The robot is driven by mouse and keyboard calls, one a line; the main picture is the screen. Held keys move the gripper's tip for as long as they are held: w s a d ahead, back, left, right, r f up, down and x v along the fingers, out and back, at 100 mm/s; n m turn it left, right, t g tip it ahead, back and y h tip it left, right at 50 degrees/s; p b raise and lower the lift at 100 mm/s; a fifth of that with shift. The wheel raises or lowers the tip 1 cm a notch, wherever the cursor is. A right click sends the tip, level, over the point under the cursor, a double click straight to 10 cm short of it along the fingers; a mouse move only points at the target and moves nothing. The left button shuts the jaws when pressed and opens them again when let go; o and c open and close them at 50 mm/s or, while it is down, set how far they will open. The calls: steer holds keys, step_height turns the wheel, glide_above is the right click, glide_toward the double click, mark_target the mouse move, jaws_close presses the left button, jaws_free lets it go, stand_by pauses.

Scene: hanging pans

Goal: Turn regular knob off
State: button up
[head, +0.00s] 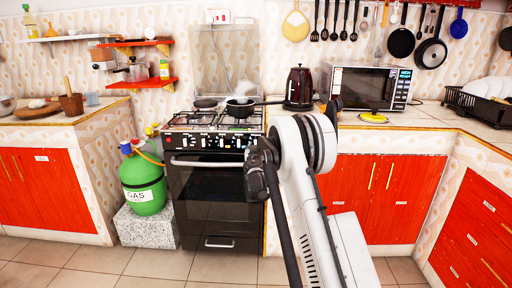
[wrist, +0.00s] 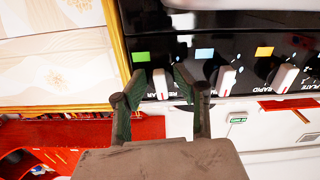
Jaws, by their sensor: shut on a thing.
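The regular knob (wrist: 160,84) is white and upright on the stove's black front panel (wrist: 250,20), beneath a green mark. Its label is partly hidden by my fingers. My gripper (wrist: 160,76) has one finger on each side of this knob and is shut on it. In the head view the stove (head: 212,190) stands in the middle, with its row of knobs (head: 205,142) under the hob. My arm's end reaches the right of the panel there and hides my fingertips and the gripped knob.
More white knobs, including one marked rapid (wrist: 284,79), sit to the right in the wrist view. A dark pan (head: 240,108) stands on the hob with a pale wisp above. A kettle (head: 299,87) and a microwave (head: 362,88) stand right; a green gas bottle (head: 143,183) stands left.

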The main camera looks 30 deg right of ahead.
steer(key=shift+m, duration=0.5)
steer(key=o, duration=1.1)
steer(key=shift+s+a, duration=0.1)
steer(key=v, duration=1.1)
steer(key=shift+s+a, duration=0.2)
steer(key=shift+s, duration=0.15)
